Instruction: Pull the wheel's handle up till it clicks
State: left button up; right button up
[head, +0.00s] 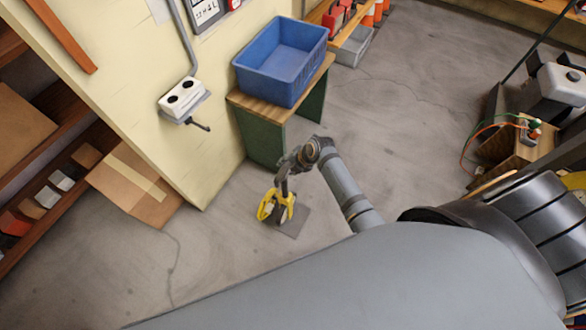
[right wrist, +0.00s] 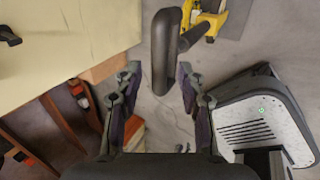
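The yellow wheel unit (head: 266,207) stands on a dark plate (head: 296,224) on the floor, in front of the green-sided bench. A corner of its yellow frame (right wrist: 207,20) shows at the top of the right wrist view, with a black handle (right wrist: 165,45) on a short dark stem. My right gripper (right wrist: 158,78) is open, its fingers on either side of the handle's near end. I see a gap on the left; the right finger is very close, and contact is unclear. In the head view my right gripper (head: 284,184) hides part of the unit. My left gripper is out of view.
A blue bin (head: 281,58) stands on the wooden-topped bench (head: 262,108) behind. A wall box with a lever (head: 185,100) and a cardboard box (head: 132,183) are to the left. Machinery with hoses (head: 520,130) is at the right. The floor between is mostly clear.

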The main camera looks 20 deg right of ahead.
aim_at(284, 169)
jog(key=shift+b+x, duration=1.4)
jog(key=shift+x, duration=0.7)
jog(key=shift+c, duration=0.3)
grip_shut()
